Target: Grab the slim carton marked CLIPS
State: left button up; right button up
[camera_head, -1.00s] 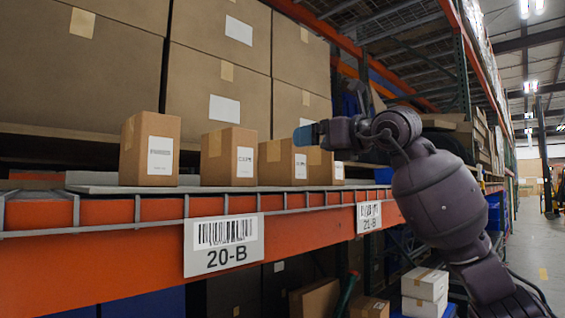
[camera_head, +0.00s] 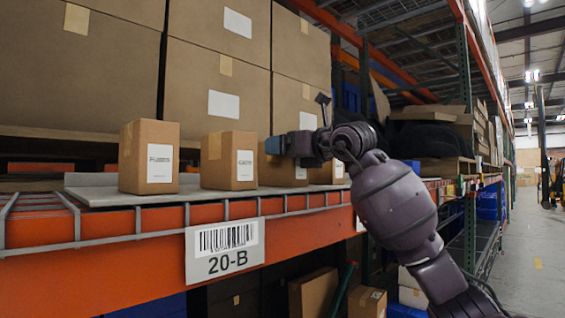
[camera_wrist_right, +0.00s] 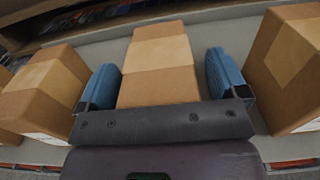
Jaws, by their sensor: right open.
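Several brown cartons stand in a row on the shelf: a tall one at left (camera_head: 150,157), a second (camera_head: 229,161), a third (camera_head: 284,174) and a fourth (camera_head: 328,173). Their white labels are too small or blurred for me to tell surely which reads CLIPS. My right gripper (camera_head: 272,146) is over the third carton and hides part of it. In the right wrist view my right gripper (camera_wrist_right: 162,82) is open, its blue fingers on either side of a taped carton (camera_wrist_right: 158,60), with gaps visible. That carton's label is hidden. My left gripper is not in view.
In the right wrist view, neighbouring cartons stand close at left (camera_wrist_right: 42,95) and right (camera_wrist_right: 290,65). Large stacked boxes (camera_head: 215,65) stand behind the row. An orange beam (camera_head: 120,245) with a grey wire edge runs along the shelf front.

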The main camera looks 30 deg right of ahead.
jog(key=c, duration=1.2)
jog(key=shift+r, duration=0.1)
